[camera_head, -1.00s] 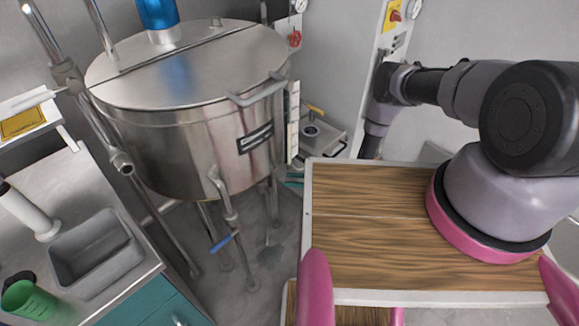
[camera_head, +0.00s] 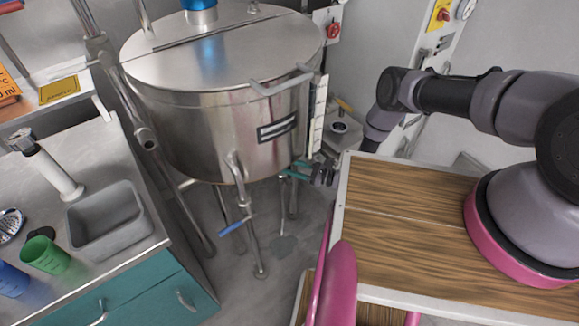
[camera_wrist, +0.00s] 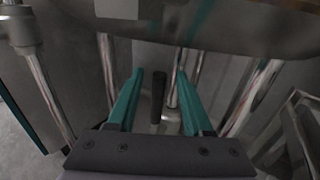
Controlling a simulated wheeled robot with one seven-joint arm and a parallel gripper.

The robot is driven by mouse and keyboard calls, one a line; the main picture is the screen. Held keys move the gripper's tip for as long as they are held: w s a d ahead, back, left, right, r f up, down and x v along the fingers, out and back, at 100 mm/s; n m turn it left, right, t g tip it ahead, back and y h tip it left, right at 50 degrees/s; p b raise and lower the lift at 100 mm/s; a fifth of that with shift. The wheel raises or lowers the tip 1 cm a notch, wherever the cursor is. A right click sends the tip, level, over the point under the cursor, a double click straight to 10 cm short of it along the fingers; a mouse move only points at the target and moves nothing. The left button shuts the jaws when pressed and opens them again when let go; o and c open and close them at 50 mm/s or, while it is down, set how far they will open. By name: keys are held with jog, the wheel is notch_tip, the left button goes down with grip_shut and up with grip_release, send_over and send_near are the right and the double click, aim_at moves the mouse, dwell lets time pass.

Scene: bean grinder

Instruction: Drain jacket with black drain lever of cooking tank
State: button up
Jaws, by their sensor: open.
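The steel cooking tank (camera_head: 215,130) stands on legs at the left centre of the head view. My gripper (camera_head: 290,171) is open beside the tank's lower right edge, its teal fingers pointing left. In the wrist view my gripper (camera_wrist: 160,92) has its two fingers apart. A black upright bar, apparently the black drain lever (camera_wrist: 157,97), shows between them in the picture. How deep it sits between the fingers I cannot tell. The lever is not visible in the head view.
A pipe with a blue-handled lever (camera_head: 231,226) hangs under the tank. Steel pipes (camera_wrist: 108,70) stand on both sides of my fingers. A counter (camera_head: 95,165) with a grey basin (camera_head: 108,218) and a green cup (camera_head: 46,255) is at left.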

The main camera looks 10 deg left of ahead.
jog(key=shift+a, duration=0.5)
grip_shut()
dwell(1.1)
